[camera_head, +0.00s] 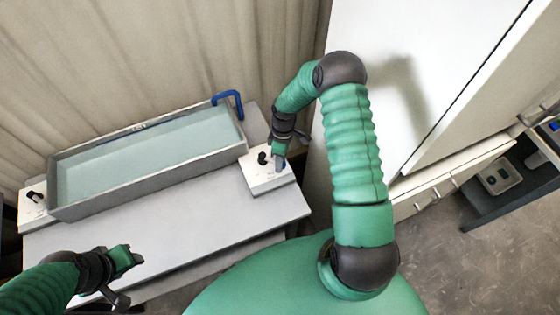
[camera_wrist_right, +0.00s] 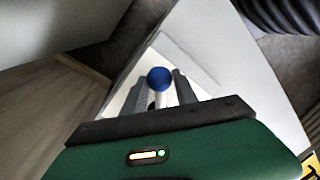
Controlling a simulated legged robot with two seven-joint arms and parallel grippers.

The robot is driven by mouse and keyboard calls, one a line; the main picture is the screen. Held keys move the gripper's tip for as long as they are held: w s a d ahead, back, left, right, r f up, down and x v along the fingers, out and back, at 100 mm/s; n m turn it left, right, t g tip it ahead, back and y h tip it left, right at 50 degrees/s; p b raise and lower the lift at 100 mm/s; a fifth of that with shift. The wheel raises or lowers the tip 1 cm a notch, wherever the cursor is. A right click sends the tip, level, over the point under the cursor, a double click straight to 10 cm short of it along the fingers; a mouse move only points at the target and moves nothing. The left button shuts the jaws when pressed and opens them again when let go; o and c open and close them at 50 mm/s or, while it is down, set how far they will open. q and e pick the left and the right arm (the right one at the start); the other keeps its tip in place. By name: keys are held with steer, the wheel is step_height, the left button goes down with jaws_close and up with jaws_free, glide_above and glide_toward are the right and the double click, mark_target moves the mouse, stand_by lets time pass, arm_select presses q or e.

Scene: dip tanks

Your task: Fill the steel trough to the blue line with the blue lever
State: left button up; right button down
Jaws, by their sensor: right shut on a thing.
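The steel trough (camera_head: 150,173) stands on the bench at left and holds pale blue-green water (camera_head: 150,157). A small mark shows at its back wall, too small to read the level against. A white control box (camera_head: 257,182) with a black knob stands at the trough's right end. The blue lever's round knob (camera_wrist_right: 159,78) shows between the fingers in the right wrist view. My right gripper (camera_head: 279,158) is shut on the lever, over the box. My left gripper (camera_head: 134,258) hangs empty over the bench's front left; its finger gap is unclear.
A blue spout (camera_head: 229,98) bends over the trough's right back corner. Another white box (camera_head: 34,205) with a black knob stands at the left end. The bench top (camera_head: 185,226) is clear in front of the trough. A white cabinet (camera_head: 420,60) rises at right.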

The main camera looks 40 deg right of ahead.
steer(key=shift+w+d+r, duration=0.1)
steer(key=shift+w+d, duration=0.05)
steer(key=shift+w, duration=0.1)
steer(key=c, duration=1.3)
jaws_free()
steer(key=shift+o, duration=1.4)
steer(key=shift+s, duration=0.1)
steer(key=d+r+b, duration=0.1)
steer(key=r, duration=0.4)
steer(key=w+r, duration=0.1)
steer(key=r, duration=0.4)
steer(key=w+d+r+b, duration=0.1)
steer(key=r, duration=0.5)
steer(key=shift+d+r+b, duration=0.1)
steer(key=shift+d+b, duration=0.2)
